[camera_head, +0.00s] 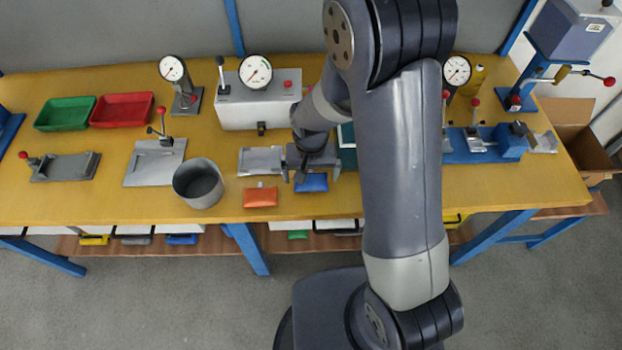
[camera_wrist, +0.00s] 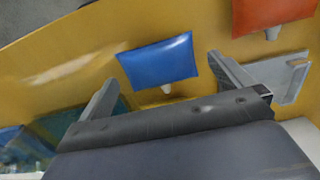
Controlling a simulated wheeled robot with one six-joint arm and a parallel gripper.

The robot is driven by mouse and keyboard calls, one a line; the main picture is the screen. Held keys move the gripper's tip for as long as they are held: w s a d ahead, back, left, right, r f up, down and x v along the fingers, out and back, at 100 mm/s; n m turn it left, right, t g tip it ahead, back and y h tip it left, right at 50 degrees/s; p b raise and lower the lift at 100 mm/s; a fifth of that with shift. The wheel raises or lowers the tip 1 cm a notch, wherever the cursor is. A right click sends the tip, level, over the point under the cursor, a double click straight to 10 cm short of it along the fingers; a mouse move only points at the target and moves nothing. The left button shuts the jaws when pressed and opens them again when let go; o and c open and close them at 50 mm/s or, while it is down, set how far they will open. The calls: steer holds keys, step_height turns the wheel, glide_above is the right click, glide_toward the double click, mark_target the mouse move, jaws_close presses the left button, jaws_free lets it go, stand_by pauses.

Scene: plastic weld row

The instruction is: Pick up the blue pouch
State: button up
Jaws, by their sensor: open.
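The blue pouch (camera_head: 312,183) lies flat on the yellow bench near its front edge, partly hidden by my gripper in the head view. In the wrist view the blue pouch (camera_wrist: 160,62) is whole, with a small pale spout, and lies ahead of the gap between my fingers. My gripper (camera_head: 312,178) is open and empty, above the bench by the pouch. In the wrist view my gripper (camera_wrist: 160,80) has its fingers spread wide, one to each side of the pouch's near end.
An orange pouch (camera_head: 260,197) lies just left of the blue one; a grey cup (camera_head: 198,184) stands further left. A metal plate (camera_head: 260,160) and a white gauge box (camera_head: 258,105) are behind. A green tray (camera_head: 65,113) and a red tray (camera_head: 121,110) sit at the back left.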

mark_target(311, 177)
steer(key=shift+f, duration=0.85)
steer(key=shift+c, duration=0.6)
steer(key=c, duration=0.8)
step_height(311, 177, up, 10)
steer(key=shift+b, duration=0.3)
